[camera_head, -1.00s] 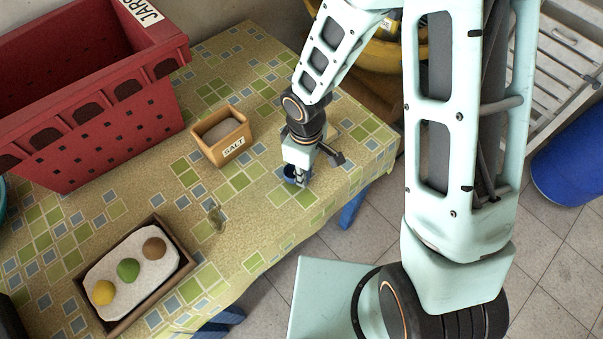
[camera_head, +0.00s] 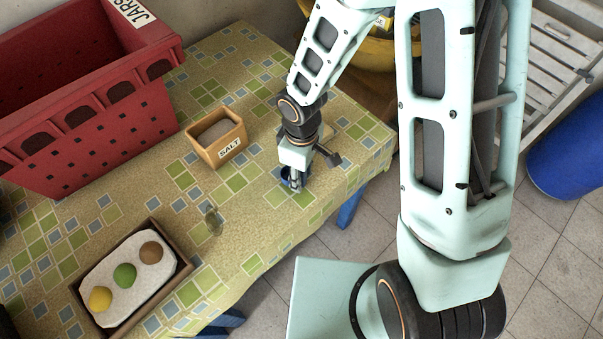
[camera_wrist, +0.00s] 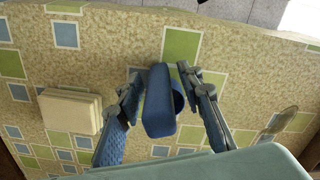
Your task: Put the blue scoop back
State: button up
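The blue scoop (camera_wrist: 160,103) lies on the patterned tablecloth, between the two fingers of my gripper (camera_wrist: 163,82) in the wrist view. The fingers stand apart on either side of it, and a gap shows between the left finger and the scoop. In the head view my gripper (camera_head: 295,184) points down at the table near its right edge, and only a little of the scoop (camera_head: 285,172) shows behind it. A tan box labelled SALT (camera_head: 229,148), with pale grainy contents, stands to the left of my gripper.
A large red crate (camera_head: 95,130) labelled JARS stands at the back left. A small glass item (camera_head: 213,222) stands mid-table. A brown-edged tray (camera_head: 182,270) with three coloured balls sits at the front left. A pale block (camera_wrist: 68,111) lies left of the scoop in the wrist view.

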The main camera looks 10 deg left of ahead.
notch_tip(320, 180, up, 12)
jog(key=shift+f+p, duration=0.1)
jog(key=shift+p, duration=0.95)
